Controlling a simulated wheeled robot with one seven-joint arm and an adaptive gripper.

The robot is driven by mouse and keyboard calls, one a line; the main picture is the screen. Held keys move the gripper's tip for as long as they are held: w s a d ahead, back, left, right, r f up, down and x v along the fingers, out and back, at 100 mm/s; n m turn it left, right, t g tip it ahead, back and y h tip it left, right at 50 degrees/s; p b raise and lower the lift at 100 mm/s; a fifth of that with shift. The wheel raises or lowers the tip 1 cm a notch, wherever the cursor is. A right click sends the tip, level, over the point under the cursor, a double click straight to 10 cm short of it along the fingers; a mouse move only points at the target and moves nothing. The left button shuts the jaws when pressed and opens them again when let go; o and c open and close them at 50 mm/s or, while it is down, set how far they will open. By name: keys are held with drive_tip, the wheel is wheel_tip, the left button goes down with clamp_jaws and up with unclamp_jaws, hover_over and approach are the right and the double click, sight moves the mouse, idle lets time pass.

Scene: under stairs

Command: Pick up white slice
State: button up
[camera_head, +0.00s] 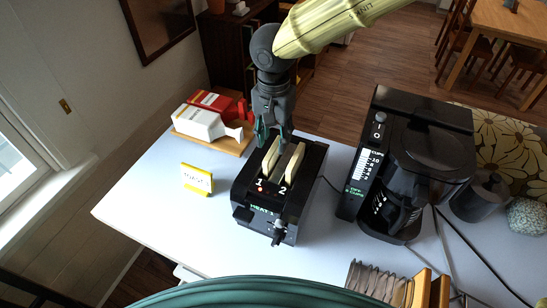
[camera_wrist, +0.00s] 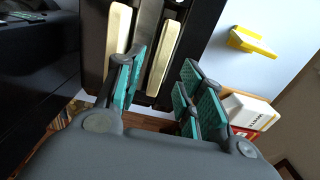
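A black toaster (camera_head: 252,205) stands on the white table with two pale bread slices upright in its slots. The left slice (camera_head: 269,157) is in the slot marked 1 and the right slice (camera_head: 294,160) in the slot marked 2. My gripper (camera_head: 271,135) is at the toaster's far end, close to the left slice. In the wrist view my gripper (camera_wrist: 160,85) is open, its teal-padded fingers apart. That same slice (camera_wrist: 163,55) lies in line with the gap between them; the other slice (camera_wrist: 118,38) is outside, to the left. Contact cannot be told.
A yellow-and-white sign (camera_head: 197,179) stands left of the toaster. Behind it, a white package (camera_head: 198,122) and a red package (camera_head: 222,104) lie on a wooden board. A black coffee maker (camera_head: 420,150) stands to the right. A rack (camera_head: 385,285) is at the front.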

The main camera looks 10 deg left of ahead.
sight(273, 148)
drive_tip(key=shift+s+f+p, duration=0.35)
drive_tip(key=shift+f+p, duration=0.1)
drive_tip(key=shift+p, duration=0.05)
drive_tip(key=f, duration=0.1)
drive_tip(key=f+p, duration=0.1)
drive_tip(key=shift+w+f, duration=0.3)
drive_tip(key=shift+f, duration=0.1)
drive_tip(key=shift+s+f, duration=0.15)
drive_tip(key=shift+f, duration=0.2)
clamp_jaws()
